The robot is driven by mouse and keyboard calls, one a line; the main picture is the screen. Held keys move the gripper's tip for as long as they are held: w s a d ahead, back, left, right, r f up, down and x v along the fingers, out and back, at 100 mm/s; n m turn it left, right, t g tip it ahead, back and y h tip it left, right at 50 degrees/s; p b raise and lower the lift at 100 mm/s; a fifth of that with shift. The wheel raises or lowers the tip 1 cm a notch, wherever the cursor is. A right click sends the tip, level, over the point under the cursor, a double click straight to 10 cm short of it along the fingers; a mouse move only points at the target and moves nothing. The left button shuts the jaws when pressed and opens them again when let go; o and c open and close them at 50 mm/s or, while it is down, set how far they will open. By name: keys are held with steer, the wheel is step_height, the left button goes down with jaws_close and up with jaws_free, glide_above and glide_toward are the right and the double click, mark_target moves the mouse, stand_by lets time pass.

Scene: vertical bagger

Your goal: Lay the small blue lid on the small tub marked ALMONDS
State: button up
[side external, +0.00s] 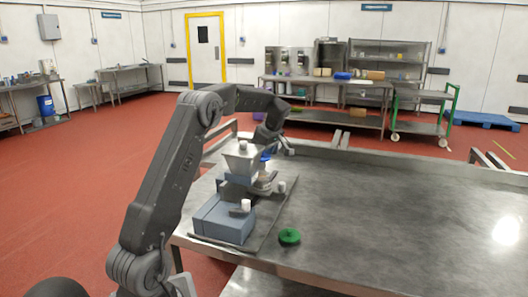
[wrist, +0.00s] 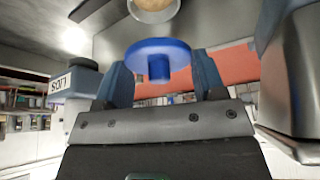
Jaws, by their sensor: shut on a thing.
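Only a bit of the blue lid (side external: 265,157) shows in the side view, behind the steel hopper of the bagger. A round tub with tan contents (wrist: 154,12) is cut by the top edge of the wrist view, apart from the lid. I cannot read a mark on it, so I cannot tell whether it is the ALMONDS tub.
The bagger (side external: 222,218) with its hopper (side external: 241,162) stands on a dark mat near the table's left end. Metal, likely the bagger, fills the right of the wrist view (wrist: 298,75). A block marked LIDS (wrist: 72,85) is at left. A green lid (side external: 289,237) lies in front; the table's right is clear.

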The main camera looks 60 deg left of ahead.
steer(key=shift+f, duration=2.45)
steer(key=shift+f, duration=0.35)
steer(key=o, duration=1)
steer(key=shift+o, duration=0.5)
steer(key=shift+r, duration=0.1)
steer(key=shift+r, duration=3.4)
steer(key=shift+r, duration=0.1)
